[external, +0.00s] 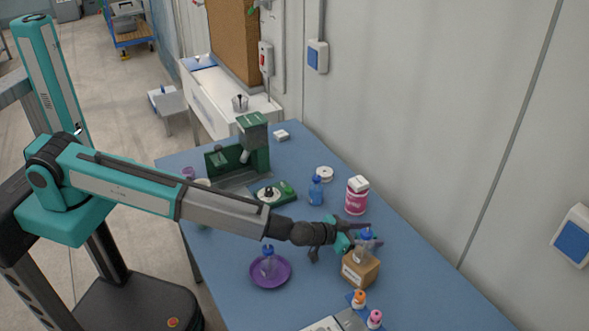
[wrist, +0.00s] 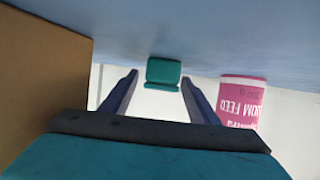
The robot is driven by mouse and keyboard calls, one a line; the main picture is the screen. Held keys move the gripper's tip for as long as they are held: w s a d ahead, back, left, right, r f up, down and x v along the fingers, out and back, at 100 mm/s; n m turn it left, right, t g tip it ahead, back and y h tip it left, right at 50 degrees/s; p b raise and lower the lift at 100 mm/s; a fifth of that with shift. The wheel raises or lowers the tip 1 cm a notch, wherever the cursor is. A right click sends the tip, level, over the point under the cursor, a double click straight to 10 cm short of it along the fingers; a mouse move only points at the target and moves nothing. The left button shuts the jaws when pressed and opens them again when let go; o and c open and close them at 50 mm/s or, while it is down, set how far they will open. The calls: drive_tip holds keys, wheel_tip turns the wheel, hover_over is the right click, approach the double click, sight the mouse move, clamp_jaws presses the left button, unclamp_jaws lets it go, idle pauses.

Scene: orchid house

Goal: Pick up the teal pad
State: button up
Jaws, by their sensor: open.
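The teal pad (wrist: 163,72) is a small rounded block with a lip along one edge. My gripper (wrist: 159,77) is open, with a dark finger on each side of the pad's line and nothing held. In the external view my gripper (external: 370,232) reaches low over the table, near the wall side. I cannot make out the pad there; the gripper and the things around it seem to hide it.
A brown cardboard box (external: 359,272) holding a blue-capped bottle stands close beside my gripper; its side fills the wrist view's left (wrist: 45,75). A pink-and-white feed bottle (external: 357,197) stands on the other side (wrist: 243,98). A purple dish (external: 270,283) lies nearer my base.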

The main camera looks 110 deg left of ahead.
drive_tip(key=c, duration=1.1)
drive_tip(key=shift+r, duration=0.15)
wheel_tip(320, 180, up, 10)
drive_tip(key=shift+f, duration=0.15)
idle(0.3)
